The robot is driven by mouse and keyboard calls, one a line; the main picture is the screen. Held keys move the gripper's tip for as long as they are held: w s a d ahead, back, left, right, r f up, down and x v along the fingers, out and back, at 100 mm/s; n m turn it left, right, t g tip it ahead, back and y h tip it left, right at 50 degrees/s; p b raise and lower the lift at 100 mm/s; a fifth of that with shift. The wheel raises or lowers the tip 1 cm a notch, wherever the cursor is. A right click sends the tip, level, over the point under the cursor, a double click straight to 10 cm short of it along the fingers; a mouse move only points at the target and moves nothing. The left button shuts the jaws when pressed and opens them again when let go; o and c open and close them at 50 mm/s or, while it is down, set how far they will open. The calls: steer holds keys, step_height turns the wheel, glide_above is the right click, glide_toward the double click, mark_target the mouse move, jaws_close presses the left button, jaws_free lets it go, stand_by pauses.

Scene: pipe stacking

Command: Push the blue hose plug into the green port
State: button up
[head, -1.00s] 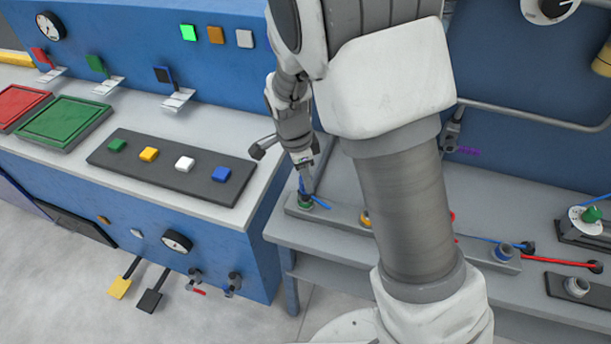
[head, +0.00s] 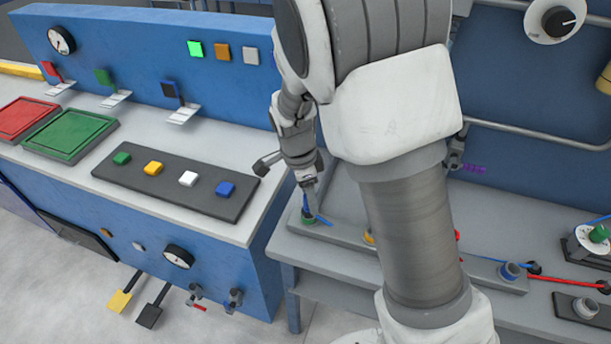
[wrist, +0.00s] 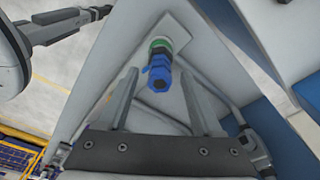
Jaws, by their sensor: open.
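The blue hose plug (wrist: 159,76) stands at the green port (wrist: 160,44) in the wrist view, in line with it and appearing to touch it. I cannot tell how deep it sits. My gripper (wrist: 159,70) is open, with one finger on each side of the plug and visible gaps between. In the head view my gripper (head: 309,190) is directly over the green port (head: 307,219) at the left end of the grey port strip. A short blue hose (head: 323,221) sticks out to the right there.
A blue port (head: 509,271) sits at the strip's right end, and my arm hides the strip's middle. A blue console with a button panel (head: 220,205) stands to the left. A pipe rail (head: 540,134) runs along the back.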

step_height(320, 180, up, 17)
steer(key=a+p, duration=0.2)
steer(key=a, duration=0.1)
steer(key=s+d+r+n+t+y, duration=0.1)
steer(key=s+d+r+n+t, duration=0.1)
steer(key=s+d+n, duration=0.5)
steer(key=s+d+r+n+t, duration=0.3)
steer(key=s+d+r+n, duration=0.2)
steer(key=s, duration=0.6)
steer(key=shift+s+d+r+n+y, duration=0.25)
steer(key=shift+s+d+n+y, duration=0.15)
steer(key=shift+d+n, duration=1.25)
